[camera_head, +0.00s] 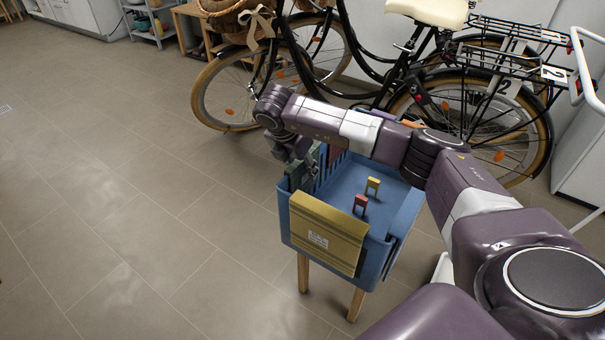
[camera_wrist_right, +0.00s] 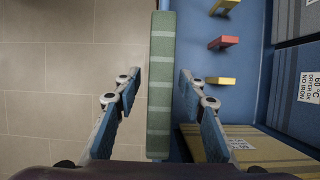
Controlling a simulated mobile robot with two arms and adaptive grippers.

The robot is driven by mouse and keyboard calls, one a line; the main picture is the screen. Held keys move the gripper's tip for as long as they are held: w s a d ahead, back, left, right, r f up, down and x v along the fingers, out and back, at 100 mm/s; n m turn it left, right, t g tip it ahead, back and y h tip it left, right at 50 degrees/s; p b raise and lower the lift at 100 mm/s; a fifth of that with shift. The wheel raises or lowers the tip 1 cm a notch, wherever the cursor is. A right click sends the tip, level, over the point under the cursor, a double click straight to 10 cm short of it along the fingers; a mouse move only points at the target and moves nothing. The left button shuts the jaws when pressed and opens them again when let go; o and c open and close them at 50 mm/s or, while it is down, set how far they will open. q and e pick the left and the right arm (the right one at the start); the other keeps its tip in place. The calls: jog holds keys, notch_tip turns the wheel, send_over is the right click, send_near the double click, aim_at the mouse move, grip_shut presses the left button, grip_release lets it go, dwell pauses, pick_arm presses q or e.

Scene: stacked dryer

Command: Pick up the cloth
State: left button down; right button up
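A green cloth with pale stripes (camera_wrist_right: 160,110) hangs over the edge of a blue tray stand (camera_head: 345,205). In the head view only a dark green part of it shows at the tray's left side (camera_head: 297,176). My right gripper (camera_wrist_right: 160,78) is open, with one finger on each side of the green cloth and gaps visible between fingers and cloth. In the head view the right gripper (camera_head: 298,152) is above the tray's left edge, partly hidden by its own arm. A yellow cloth with a label (camera_head: 325,238) hangs over the front edge. My left gripper is out of view.
Small red (camera_head: 361,204) and yellow (camera_head: 373,186) pegs stand in the tray. A grey-blue labelled cloth (camera_wrist_right: 297,85) is on the tray's other side in the wrist view. Bicycles (camera_head: 465,115) stand close behind the tray. The floor to the left (camera_head: 120,190) is clear.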

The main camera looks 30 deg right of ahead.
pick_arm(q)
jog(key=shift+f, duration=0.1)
pick_arm(e)
jog(key=shift+f, duration=0.1)
grip_shut()
dwell(0.3)
